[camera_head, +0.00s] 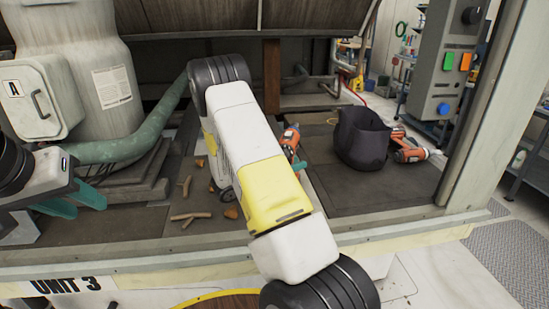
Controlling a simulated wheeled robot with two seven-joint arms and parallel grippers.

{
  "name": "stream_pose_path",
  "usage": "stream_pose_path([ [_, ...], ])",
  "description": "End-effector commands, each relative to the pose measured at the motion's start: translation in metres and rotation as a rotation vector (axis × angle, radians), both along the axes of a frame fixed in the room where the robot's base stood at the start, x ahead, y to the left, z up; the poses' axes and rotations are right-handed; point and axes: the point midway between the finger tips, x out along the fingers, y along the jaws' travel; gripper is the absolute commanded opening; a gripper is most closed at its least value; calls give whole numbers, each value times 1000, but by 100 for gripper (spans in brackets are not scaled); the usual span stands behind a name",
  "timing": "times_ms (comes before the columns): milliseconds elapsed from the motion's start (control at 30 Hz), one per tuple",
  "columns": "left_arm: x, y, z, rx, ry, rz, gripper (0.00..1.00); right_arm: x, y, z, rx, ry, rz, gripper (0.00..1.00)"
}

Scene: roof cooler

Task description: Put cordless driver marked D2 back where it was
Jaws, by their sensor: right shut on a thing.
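One orange and grey cordless driver (291,137) shows just right of my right arm, above the deck. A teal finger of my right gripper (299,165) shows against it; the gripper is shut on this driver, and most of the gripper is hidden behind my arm. A second orange and grey cordless driver (408,152) lies on the dark mat, right of the black bag. No D2 mark is readable on either driver. My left gripper (76,201) is at the left, over the front of the deck, with its teal fingers apart and nothing between them.
The open black bag (361,138) stands on the dark mat (370,190). Twigs (186,215) and dry leaves lie on the deck at left. A green pipe (130,147) runs from the grey unit marked A (42,97). A control post (445,75) stands at right. The mat's front is clear.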

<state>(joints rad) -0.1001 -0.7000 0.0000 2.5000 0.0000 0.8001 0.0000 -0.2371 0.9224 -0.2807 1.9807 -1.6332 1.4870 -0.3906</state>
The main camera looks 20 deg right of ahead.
Motion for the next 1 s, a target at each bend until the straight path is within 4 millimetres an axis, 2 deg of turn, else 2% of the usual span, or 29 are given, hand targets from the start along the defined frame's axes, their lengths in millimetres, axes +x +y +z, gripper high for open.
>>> stream_pose_path([
  [67, 0, 0, 0, 0, 0, 0, 36, 0, 0, 0, -4, -3, 0, 0],
  [100, 0, 0, 0, 0, 0, 0, 36, 0, 0, -2, 0, 0, 0, 41],
  [167, 0, 0, 0, 0, 0, 0, 36, 0, 0, -2, 0, 0, 0, 52],
  [200, 0, 0, 0, 0, 0, 0, 36, 0, 0, -2, 0, 0, 0, 55],
  [567, 0, 0, 0, 0, 0, 0, 36, 0, 1, 1, 1, -1, 1, 55],
  [667, 0, 0, 0, 0, 0, 0, 36, -1, 14, 1, 1, 0, 3, 55],
  [1000, 0, 0, 0, 0, 0, 0, 36, -11, 85, 1, 0, 0, 5, 55],
])
